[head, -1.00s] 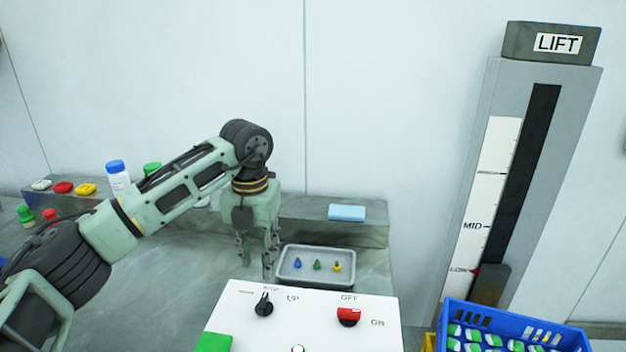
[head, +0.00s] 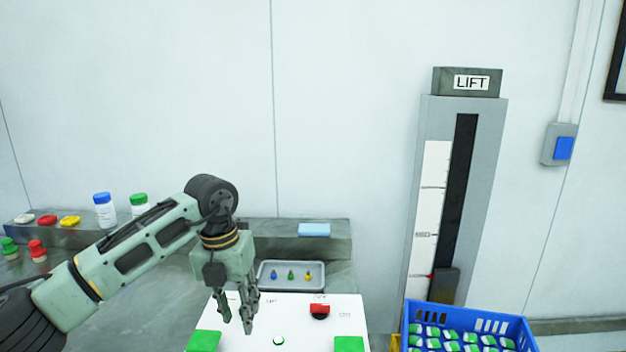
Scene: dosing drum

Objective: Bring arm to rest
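My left arm reaches in from the left in the head view. Its gripper (head: 237,325) points down over the left part of the white control panel (head: 262,312), in front of the black knob area, which it partly hides. Its fingers look slightly apart, with nothing seen between them. Whether the fingertips touch the panel I cannot tell. The panel carries a red switch (head: 320,311), a small white button (head: 279,341) and green pads at its front left (head: 204,341) and front right (head: 348,344). My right gripper is not in view.
A grey tray (head: 262,287) with small coloured pieces lies behind the panel. Bottles with blue (head: 104,211) and green (head: 139,203) caps stand at the left. A blue crate (head: 407,341) of green-and-white items is at the right, below the LIFT column (head: 463,190).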

